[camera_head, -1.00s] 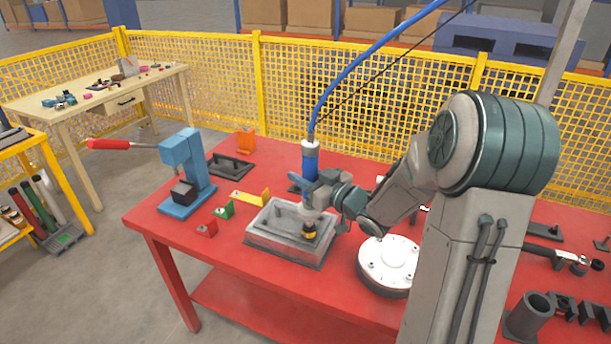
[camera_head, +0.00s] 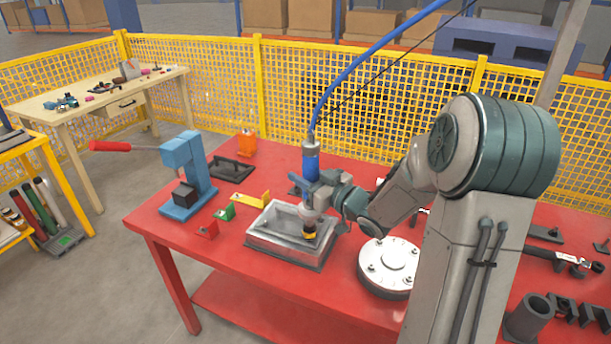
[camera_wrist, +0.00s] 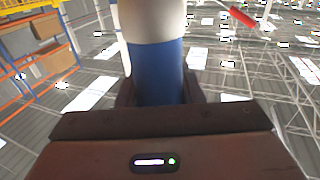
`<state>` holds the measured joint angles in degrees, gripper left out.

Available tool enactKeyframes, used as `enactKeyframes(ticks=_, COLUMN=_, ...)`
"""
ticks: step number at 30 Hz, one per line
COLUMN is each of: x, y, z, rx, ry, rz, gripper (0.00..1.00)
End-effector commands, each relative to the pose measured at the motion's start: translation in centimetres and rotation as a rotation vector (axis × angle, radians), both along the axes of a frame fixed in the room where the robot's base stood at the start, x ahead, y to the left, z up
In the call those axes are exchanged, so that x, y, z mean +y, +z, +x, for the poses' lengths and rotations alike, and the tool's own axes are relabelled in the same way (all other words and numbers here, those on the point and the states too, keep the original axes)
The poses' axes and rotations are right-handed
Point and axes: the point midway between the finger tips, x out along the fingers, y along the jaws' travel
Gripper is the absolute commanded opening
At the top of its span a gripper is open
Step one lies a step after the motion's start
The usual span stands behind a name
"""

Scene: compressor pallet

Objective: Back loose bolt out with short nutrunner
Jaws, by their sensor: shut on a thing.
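My gripper (camera_head: 314,190) is shut on the blue and silver nutrunner (camera_head: 311,163), which hangs upright from a blue hose over the red table. In the wrist view the nutrunner's blue and pale body (camera_wrist: 158,70) stands between my fingers. Its dark and yellow lower end (camera_head: 309,230) is over the right part of a grey metal block with a recessed top (camera_head: 262,243). I cannot tell whether the tip touches the block or a bolt. The loose bolt cannot be made out; the tool's end hides that spot.
A white round flange (camera_head: 388,262) with bolts lies right of the block. A blue press (camera_head: 185,175) with a red handle stands left. Small red (camera_head: 206,230), green (camera_head: 224,213) and yellow (camera_head: 250,199) pieces lie between. An orange container (camera_head: 246,143) stands behind. The table's front left is clear.

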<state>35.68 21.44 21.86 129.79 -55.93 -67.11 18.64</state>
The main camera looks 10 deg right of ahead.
Motion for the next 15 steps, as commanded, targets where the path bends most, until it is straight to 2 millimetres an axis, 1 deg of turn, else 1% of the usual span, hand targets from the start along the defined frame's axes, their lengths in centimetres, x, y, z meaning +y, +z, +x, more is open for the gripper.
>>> enactKeyframes(ticks=1, x=-0.2, y=-1.9, z=-0.3, rx=0.045, ry=-0.005, rz=-0.008, gripper=0.00)
enactKeyframes(ticks=5, x=-0.2, y=-1.3, z=-0.3, rx=0.044, ry=-0.005, rz=-0.008, gripper=0.00)
enactKeyframes(ticks=15, x=-0.1, y=0.9, z=-0.4, rx=0.045, ry=-0.005, rz=-0.008, gripper=0.00)
